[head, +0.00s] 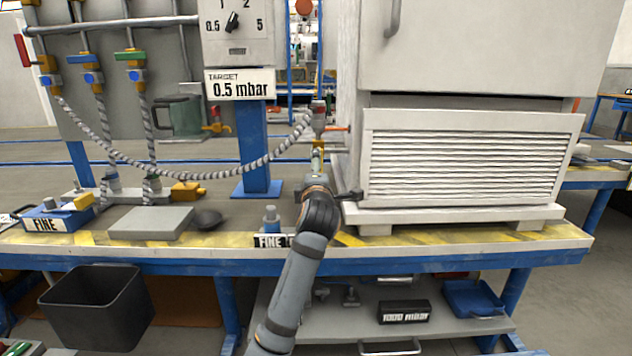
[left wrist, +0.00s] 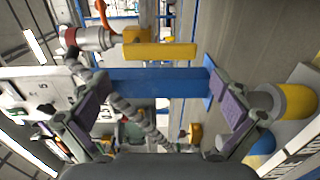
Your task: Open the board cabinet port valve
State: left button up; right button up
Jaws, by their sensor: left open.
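The white board cabinet (head: 350,50) stands on the bench at the right in the head view. At its left side is the port valve, with a yellow lever (head: 318,157) pointing down, a red-collared hose coupling (head: 319,112) above it and an orange handle (head: 337,129) beside it. My left gripper (head: 317,177) is just below the lever, its fingers mostly hidden by my wrist. In the left wrist view my left gripper (left wrist: 158,88) is open and empty. The yellow lever (left wrist: 160,51) lies ahead across the gap between the fingers, apart from them. My right gripper is not in view.
A striped hose (head: 205,172) sags from the coupling to the valve panel (head: 165,50) at the left. A blue post (head: 255,145) stands behind. A grey plate (head: 150,222) and a black dish (head: 207,218) lie on the bench. The louvred unit (head: 470,165) blocks the right.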

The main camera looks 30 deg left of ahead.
pick_arm(q)
jog(key=v, duration=0.6)
